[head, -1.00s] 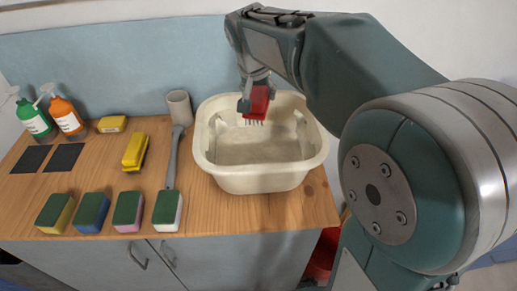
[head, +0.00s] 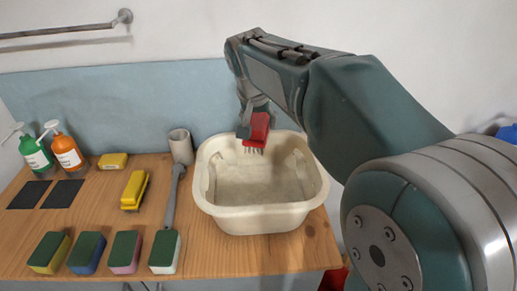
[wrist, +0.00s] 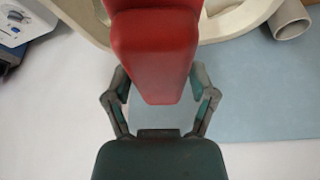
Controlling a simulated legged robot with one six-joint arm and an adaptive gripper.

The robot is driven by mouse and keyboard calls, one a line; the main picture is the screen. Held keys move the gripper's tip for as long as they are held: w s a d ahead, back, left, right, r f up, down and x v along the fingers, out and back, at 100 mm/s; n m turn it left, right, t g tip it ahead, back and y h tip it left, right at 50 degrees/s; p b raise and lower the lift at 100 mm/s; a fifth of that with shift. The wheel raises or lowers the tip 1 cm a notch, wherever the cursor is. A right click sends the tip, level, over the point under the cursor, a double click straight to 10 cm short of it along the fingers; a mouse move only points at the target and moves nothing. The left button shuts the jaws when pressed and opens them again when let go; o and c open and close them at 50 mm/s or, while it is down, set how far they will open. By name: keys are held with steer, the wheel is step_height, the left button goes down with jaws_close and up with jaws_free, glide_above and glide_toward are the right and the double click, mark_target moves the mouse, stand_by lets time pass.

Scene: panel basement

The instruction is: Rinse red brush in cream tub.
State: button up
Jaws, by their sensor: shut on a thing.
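The red brush (head: 257,128) is in my gripper (head: 248,128), with its bristles pointing down. It is over the back part of the cream tub (head: 262,220), near the rear rim. Whether the bristle tips are below the rim level is hard to tell. In the wrist view the red brush (wrist: 155,50) fills the middle, between the two fingers of my gripper (wrist: 160,85). The cream tub's rim (wrist: 235,20) shows behind it. The tub stands upright on the wooden worktop and looks empty inside; I cannot tell whether it holds water.
Left of the tub are a grey cup (head: 181,147), a long-handled scrubber (head: 172,205), a yellow brush (head: 134,190) and a yellow sponge (head: 113,161). Several sponges line the front edge. Green (head: 36,155) and orange (head: 67,154) bottles stand by two dark pads (head: 62,194).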

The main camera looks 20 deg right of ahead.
mark_target(259, 117)
steer(key=shift+r, duration=2.95)
steer(key=shift+s, duration=0.15)
